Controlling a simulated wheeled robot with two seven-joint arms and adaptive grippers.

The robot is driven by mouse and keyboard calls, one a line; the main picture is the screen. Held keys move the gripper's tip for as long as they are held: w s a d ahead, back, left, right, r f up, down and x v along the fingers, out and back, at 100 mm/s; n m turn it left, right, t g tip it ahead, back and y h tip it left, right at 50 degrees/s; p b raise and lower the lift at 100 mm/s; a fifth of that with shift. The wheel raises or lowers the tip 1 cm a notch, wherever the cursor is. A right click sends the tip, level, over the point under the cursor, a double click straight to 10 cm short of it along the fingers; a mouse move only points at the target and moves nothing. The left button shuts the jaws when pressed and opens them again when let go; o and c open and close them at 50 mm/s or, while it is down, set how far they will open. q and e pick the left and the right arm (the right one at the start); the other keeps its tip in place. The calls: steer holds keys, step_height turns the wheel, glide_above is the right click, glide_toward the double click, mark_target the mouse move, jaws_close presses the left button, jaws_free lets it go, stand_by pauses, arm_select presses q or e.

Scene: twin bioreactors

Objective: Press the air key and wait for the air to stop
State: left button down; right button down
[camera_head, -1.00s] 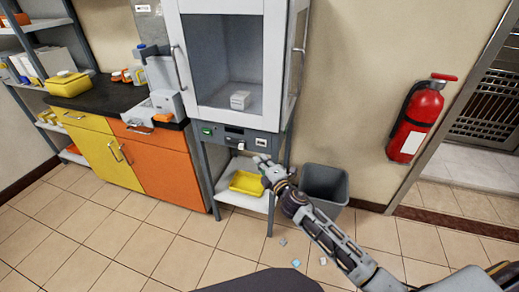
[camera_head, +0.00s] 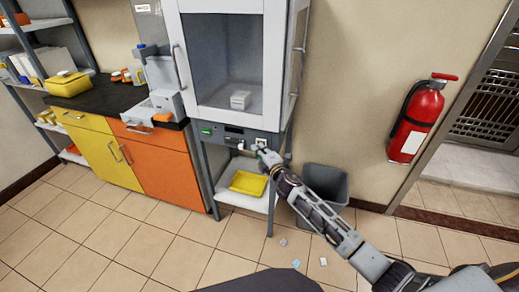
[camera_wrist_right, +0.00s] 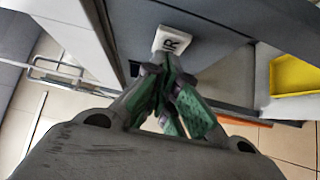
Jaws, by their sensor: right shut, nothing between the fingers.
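The air key is a white square key (camera_head: 261,142) on the grey control panel (camera_head: 224,138) below the glass-fronted cabinet. In the right wrist view the key (camera_wrist_right: 173,40) shows part of its lettering, an R. My right gripper (camera_head: 262,152) is shut and empty, its fingertips just below the key. In the right wrist view the fingertips (camera_wrist_right: 160,70) are close under the key's lower edge; I cannot tell whether they touch it. My left gripper is not in view.
The panel also has a green switch (camera_head: 207,131) and a dark display (camera_head: 234,130). A yellow tray (camera_head: 248,183) sits on the shelf below. A grey bin (camera_head: 325,187) stands right of the cabinet. Small scraps (camera_head: 295,264) lie on the tiled floor.

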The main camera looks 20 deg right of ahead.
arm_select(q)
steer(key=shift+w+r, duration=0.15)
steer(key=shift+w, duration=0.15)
arm_select(e)
steer(key=shift+w+d, duration=0.15)
steer(key=shift+w, duration=0.05)
